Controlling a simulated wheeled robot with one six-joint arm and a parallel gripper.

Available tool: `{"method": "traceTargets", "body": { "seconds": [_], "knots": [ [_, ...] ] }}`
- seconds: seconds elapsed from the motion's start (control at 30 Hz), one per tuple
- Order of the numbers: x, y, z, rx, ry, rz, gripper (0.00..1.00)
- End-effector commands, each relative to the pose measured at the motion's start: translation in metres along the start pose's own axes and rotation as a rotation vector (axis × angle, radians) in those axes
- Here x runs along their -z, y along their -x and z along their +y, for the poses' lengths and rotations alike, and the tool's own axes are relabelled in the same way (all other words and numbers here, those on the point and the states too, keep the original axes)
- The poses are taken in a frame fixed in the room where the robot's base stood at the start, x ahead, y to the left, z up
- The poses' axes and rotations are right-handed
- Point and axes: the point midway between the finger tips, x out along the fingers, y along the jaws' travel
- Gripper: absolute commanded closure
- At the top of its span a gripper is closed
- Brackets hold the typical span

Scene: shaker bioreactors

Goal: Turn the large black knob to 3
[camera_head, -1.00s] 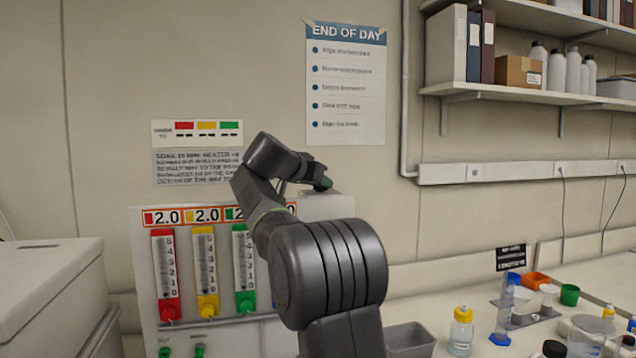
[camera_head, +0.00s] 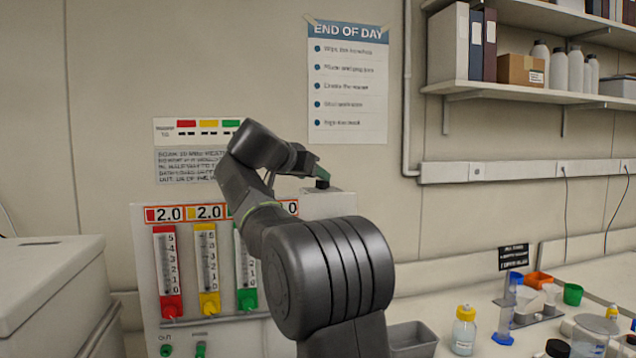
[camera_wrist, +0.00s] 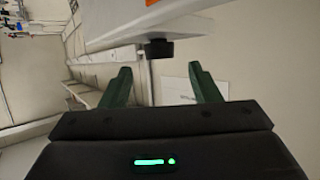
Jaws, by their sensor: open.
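The large black knob (camera_head: 322,184) sits on top of the white cabinet with the flow meters (camera_head: 150,300). In the wrist view the black knob (camera_wrist: 160,49) sticks out from the white cabinet edge (camera_wrist: 110,35), beyond the fingertips and roughly midway between them. My gripper (camera_wrist: 163,75) is open, with its two green fingers apart and nothing between them. In the head view my gripper (camera_head: 318,168) is just above the knob, partly hidden by my arm. The knob's scale and pointer cannot be read.
Red, yellow and green flow tubes (camera_head: 207,270) stand on the cabinet front. A grey bin (camera_head: 410,338), a yellow-capped bottle (camera_head: 464,330) and other labware are on the bench to the right. A white box (camera_head: 50,290) stands at left.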

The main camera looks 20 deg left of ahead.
Motion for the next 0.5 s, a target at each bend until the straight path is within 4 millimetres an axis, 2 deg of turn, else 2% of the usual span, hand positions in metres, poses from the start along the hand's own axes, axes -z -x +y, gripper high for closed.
{"method": "traceTargets", "body": {
  "seconds": [0.03,0.2,0.4,0.5],
  "knots": [
    [-0.002,0.014,-0.001,0.005,-0.001,0.002,0.44],
    [-0.001,0.052,-0.001,0.005,-0.001,0.0,0.44],
    [-0.001,0.081,-0.001,0.003,0.0,0.0,0.44],
    [-0.001,0.088,0.0,0.001,-0.001,-0.001,0.44]
  ]
}}
